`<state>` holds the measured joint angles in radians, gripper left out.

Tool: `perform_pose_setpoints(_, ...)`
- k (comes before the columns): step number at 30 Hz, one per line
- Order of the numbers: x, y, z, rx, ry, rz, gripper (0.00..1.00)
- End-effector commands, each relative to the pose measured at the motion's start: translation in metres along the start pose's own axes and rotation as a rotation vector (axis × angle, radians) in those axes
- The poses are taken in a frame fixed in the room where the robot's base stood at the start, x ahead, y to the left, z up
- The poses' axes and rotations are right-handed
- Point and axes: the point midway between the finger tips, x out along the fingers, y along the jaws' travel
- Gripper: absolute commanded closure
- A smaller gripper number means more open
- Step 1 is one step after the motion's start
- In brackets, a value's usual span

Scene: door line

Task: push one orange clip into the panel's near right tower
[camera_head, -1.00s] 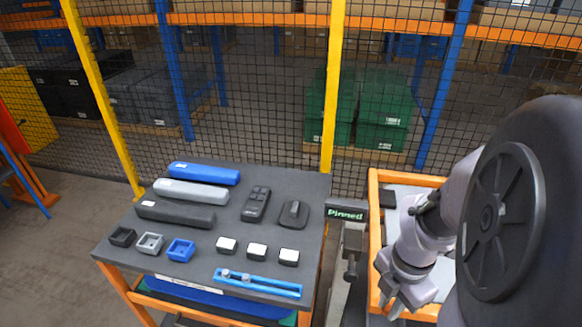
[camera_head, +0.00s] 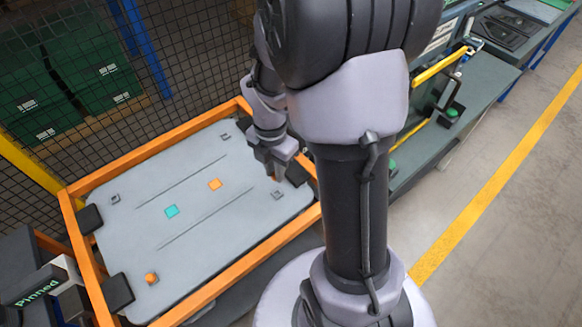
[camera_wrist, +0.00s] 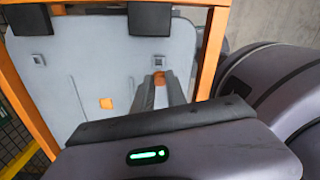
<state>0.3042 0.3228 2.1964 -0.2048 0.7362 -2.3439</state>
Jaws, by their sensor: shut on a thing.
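The grey panel (camera_head: 190,195) lies in an orange frame, with small square grey towers near its corners. My gripper (camera_head: 277,178) is low over the panel's right end, beside the near right tower (camera_head: 278,194). In the wrist view its fingers (camera_wrist: 160,88) are shut on an orange clip (camera_wrist: 159,76). The clip shows just below the near right tower (camera_wrist: 158,62) in that picture; I cannot tell whether they touch. Another orange clip (camera_head: 151,278) is at the near left corner. The far right tower (camera_head: 225,137) and far left tower (camera_head: 115,198) look bare.
The panel has an orange square (camera_head: 215,184), a teal square (camera_head: 171,211) and two long grooves. Black pads (camera_head: 118,290) sit at its ends. The orange frame (camera_head: 225,277) borders it. A mesh fence stands behind. A bench (camera_head: 440,150) stands to the right.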

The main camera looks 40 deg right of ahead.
Motion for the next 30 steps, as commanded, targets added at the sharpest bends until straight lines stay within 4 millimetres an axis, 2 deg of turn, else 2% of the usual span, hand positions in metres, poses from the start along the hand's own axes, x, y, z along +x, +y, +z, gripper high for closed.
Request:
perform_pose_setpoints(7, 0.011, 0.003, -0.002, -0.006, 0.0, 0.0, 1.0)
perform_pose_setpoints(18, 0.059, 0.004, -0.002, -0.005, 0.0, 0.0, 1.0)
perform_pose_setpoints(30, 0.058, 0.004, -0.002, -0.005, 0.0, 0.0, 1.0)
